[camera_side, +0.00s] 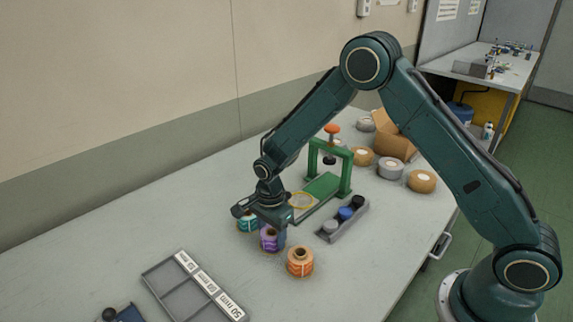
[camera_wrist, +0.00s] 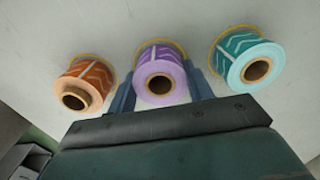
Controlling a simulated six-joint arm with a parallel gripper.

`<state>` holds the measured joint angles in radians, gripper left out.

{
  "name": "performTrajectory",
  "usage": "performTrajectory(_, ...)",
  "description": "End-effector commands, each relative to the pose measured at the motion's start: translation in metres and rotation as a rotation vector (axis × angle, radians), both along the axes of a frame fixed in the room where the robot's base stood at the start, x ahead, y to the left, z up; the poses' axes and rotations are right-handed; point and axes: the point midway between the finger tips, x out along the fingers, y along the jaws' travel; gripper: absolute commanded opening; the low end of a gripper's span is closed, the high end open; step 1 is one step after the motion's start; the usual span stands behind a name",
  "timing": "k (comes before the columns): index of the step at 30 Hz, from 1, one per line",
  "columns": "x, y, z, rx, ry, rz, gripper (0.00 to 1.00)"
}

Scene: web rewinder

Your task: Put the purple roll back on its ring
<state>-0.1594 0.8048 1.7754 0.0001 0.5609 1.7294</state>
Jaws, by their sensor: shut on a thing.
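The purple roll (camera_side: 270,239) stands upright between a teal roll (camera_side: 246,222) and an orange roll (camera_side: 300,262) on the table. In the wrist view the purple roll (camera_wrist: 160,76) is between my gripper's two fingers, with a yellow ring (camera_wrist: 163,44) showing at its far edge. My gripper (camera_side: 268,226) is shut on the purple roll. Whether the roll's underside touches the table is hidden. The orange roll (camera_wrist: 84,84) and teal roll (camera_wrist: 246,62) stand on either side, each with a yellow ring edge showing.
A green press (camera_side: 328,172) with an orange knob stands behind my gripper. A grey tray with dark, blue and grey caps (camera_side: 344,220) lies right of it. A labelled compartment tray (camera_side: 192,285) is front left. Tape rolls and a cardboard box (camera_side: 393,138) stand farther back.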

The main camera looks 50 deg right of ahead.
Motion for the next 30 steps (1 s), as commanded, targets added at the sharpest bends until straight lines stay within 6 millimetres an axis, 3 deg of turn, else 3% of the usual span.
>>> performTrajectory(2,0.0,0.0,-0.002,0.0,0.0,0.0,0.23)
performTrajectory(3,0.0,0.0,-0.002,0.0,0.0,0.0,0.59)
performTrajectory(6,0.0,0.0,-0.002,0.0,0.0,0.0,0.73)
performTrajectory(20,0.0,0.0,0.005,0.0,-0.001,0.0,0.73)
performTrajectory(30,0.001,0.0,0.044,0.0,-0.003,0.0,0.73)
